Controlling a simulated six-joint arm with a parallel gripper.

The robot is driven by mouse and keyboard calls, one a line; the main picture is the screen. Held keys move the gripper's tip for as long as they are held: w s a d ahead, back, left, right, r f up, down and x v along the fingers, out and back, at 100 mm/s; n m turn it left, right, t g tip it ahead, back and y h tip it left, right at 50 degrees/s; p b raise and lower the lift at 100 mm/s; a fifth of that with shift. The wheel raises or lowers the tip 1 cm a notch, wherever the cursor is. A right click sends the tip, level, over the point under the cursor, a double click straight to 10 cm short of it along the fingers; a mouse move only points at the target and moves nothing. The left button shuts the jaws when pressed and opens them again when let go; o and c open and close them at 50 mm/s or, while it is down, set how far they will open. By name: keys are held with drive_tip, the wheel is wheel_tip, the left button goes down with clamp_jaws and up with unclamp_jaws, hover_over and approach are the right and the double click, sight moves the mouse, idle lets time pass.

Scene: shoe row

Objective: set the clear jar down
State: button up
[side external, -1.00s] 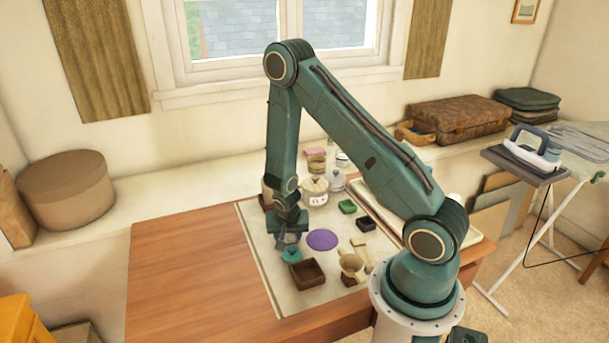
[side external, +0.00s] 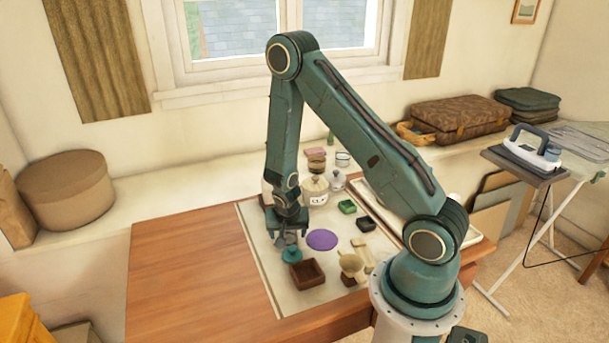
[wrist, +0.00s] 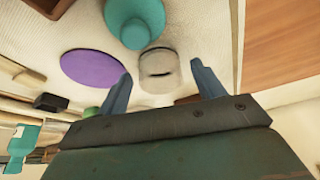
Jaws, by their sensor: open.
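The clear jar, pale and greyish with a dark slot-like mark, stands upright on the light mat (side external: 262,262). In the wrist view the jar (wrist: 159,72) lies between the two finger tips, with a gap on each side. In the side view the jar is small and partly hidden under my gripper (side external: 289,230). My gripper (wrist: 161,68) is open and just above the jar. A teal round object (wrist: 135,20) is right beside the jar; it also shows in the side view (side external: 292,255). A purple disc (wrist: 92,67) lies flat to the left.
A dark brown open box (side external: 307,273) is close by on the front side. A lidded pot (side external: 315,190) stands behind. Bare wooden table (side external: 185,255) lies left.

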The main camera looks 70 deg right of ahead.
drive_tip(key=v, duration=1)
drive_tip(key=shift+r, duration=0.2)
drive_tip(key=shift+s+a, duration=0.1)
idle(0.4)
drive_tip(key=s+a+r+n+t+y, duration=0.1)
drive_tip(key=s+a+r+n, duration=0.2)
drive_tip(key=r, duration=0.5)
drive_tip(key=a+r+n+t+y, duration=0.15)
drive_tip(key=a+r, duration=0.25)
drive_tip(key=r, duration=0.4)
drive_tip(key=s+a+r+n, duration=0.3)
drive_tip(key=s+r+n, duration=0.1)
drive_tip(key=s, duration=0.2)
drive_tip(key=s+a+r+n+t+y, duration=0.1)
drive_tip(key=s+a+r+n, duration=0.2)
drive_tip(key=s+r+n, duration=0.1)
drive_tip(key=shift+s+a+r, duration=0.3)
drive_tip(key=shift+s+r, duration=0.4)
drive_tip(key=shift+s, duration=0.35)
drive_tip(key=shift+o, duration=0.4)
drive_tip(key=shift+y, duration=0.25)
drive_tip(key=shift+w, duration=0.15)
